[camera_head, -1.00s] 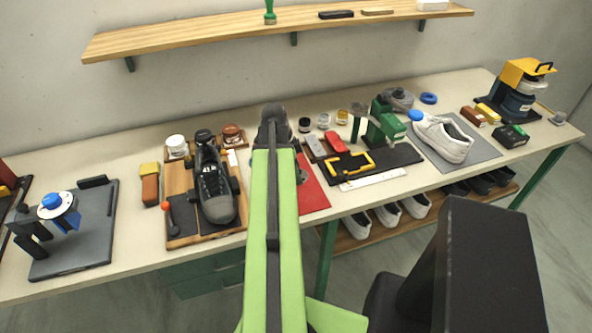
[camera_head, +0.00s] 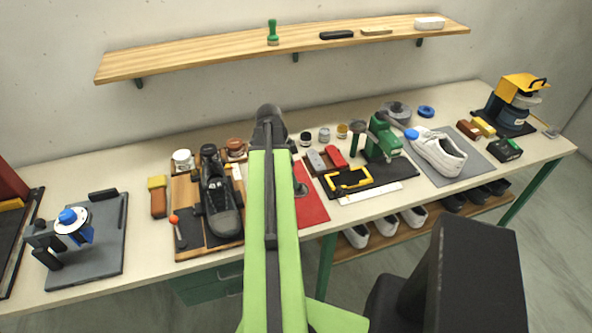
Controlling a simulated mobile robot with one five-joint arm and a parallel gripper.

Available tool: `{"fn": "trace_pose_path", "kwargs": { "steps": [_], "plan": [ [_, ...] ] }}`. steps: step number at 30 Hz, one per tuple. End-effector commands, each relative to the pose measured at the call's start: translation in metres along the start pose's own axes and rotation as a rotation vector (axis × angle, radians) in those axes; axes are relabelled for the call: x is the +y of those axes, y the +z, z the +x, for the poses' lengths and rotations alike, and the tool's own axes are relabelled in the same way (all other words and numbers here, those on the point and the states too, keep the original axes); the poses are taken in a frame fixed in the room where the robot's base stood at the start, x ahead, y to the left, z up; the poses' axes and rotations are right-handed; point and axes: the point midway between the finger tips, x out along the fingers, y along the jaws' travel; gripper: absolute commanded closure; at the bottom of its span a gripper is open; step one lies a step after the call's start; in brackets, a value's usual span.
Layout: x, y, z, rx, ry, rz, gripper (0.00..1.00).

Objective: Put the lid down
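I cannot make out a loose lid. A white-topped jar (camera_head: 183,160) and a brown-topped jar (camera_head: 235,148) stand at the back of a wooden tray (camera_head: 183,190), left of my arm. Small jars stand in a row right of my arm, with dark, white and yellow tops. My green arm reaches up the middle of the picture and ends in a dark joint in front of the bench. My gripper's fingers do not show, so what they hold is hidden. A red mat (camera_head: 313,207) lies partly behind the arm, with a small dark item on it.
A dark shoe (camera_head: 219,205) lies on the wooden tray, and a white shoe (camera_head: 437,152) on a grey mat. A green tool (camera_head: 381,138) and a yellow machine (camera_head: 518,90) stand farther right. A wooden shelf (camera_head: 200,59) hangs above. Bare bench (camera_head: 140,168) shows at left.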

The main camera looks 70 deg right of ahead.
Motion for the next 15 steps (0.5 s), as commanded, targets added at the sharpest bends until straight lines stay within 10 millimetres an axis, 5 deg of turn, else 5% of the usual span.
{"fn": "trace_pose_path", "kwargs": {
  "steps": [1, 6, 15],
  "plan": [
    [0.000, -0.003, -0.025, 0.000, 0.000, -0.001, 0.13],
    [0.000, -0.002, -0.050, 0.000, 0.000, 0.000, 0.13],
    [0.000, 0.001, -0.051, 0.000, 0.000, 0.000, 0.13]
  ]
}}
